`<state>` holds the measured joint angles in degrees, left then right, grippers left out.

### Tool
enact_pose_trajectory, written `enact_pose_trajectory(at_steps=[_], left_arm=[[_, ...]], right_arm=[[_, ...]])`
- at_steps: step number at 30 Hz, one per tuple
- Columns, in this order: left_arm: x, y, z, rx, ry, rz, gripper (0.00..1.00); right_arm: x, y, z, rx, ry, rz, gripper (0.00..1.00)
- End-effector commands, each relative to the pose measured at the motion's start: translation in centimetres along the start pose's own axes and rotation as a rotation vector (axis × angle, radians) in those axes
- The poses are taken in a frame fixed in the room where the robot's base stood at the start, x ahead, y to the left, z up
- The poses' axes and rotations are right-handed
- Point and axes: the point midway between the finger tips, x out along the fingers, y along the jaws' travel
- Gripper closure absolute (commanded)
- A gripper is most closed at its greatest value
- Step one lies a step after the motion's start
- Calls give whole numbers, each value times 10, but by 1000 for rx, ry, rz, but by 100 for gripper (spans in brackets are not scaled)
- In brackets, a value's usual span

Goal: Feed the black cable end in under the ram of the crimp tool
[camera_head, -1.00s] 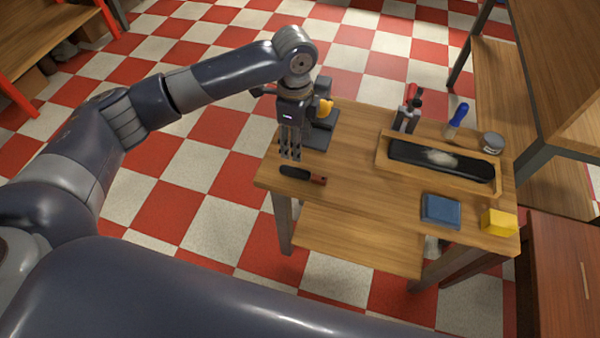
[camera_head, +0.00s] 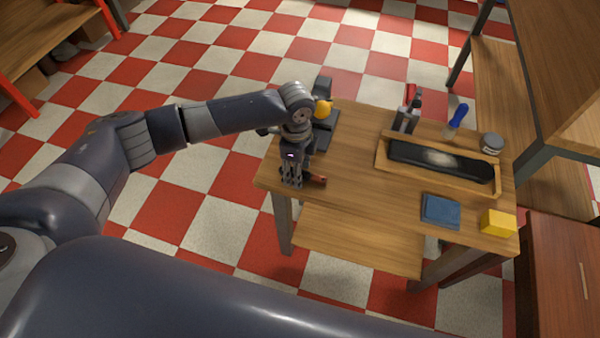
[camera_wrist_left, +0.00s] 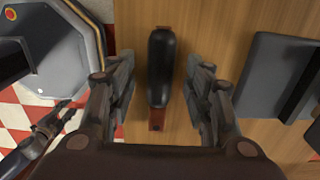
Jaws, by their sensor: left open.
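The black cable end (camera_wrist_left: 160,70) lies on the table between the two open fingers of my left gripper (camera_wrist_left: 164,82) in the left wrist view. It has a thick black body and copper-red ends, and a gap shows on each side of it. In the head view the left gripper (camera_head: 291,183) points down over it and hides most of it; its reddish end (camera_head: 317,180) shows to the right. The crimp tool (camera_head: 322,118), dark with a yellow part, stands behind the gripper near the table's back left corner, partly hidden by my arm. My right gripper is not in view.
On the table (camera_head: 360,185) stand a wooden tray (camera_head: 384,152) with a dark strip, a blue block (camera_head: 440,210), a yellow block (camera_head: 498,222), a blue-handled tool (camera_head: 458,115) and a grey tin (camera_head: 492,143). The middle front of the tabletop is clear.

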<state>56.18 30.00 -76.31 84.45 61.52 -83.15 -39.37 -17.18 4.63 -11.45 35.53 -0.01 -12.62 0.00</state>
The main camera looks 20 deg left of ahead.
Motion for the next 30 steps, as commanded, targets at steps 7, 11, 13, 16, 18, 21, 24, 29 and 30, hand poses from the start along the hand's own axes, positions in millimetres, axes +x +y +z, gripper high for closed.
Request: enact_pose_trajectory(at_steps=[7, 11, 13, 16, 18, 21, 24, 29, 30], left_arm=[[0, 0, 0, 0, 0, 0, 81], [0, 0, 0, 0, 0, 0, 100], [-1, 0, 0, -1, 1, 0, 100], [-1, 0, 0, -1, 1, 0, 100], [-1, 0, 0, -1, 1, 0, 100], [-3, 0, 0, -1, 1, -1, 100], [-9, -1, 0, -2, 2, -1, 100], [-30, -1, 0, -1, 3, -2, 100], [-37, -1, 0, 0, 3, -3, 100]], right_arm=[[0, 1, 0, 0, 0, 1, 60], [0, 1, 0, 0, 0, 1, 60], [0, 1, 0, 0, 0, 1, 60], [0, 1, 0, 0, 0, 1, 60], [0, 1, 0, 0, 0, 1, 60], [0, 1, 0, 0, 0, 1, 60], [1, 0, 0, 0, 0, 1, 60], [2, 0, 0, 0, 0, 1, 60], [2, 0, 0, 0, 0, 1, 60]])
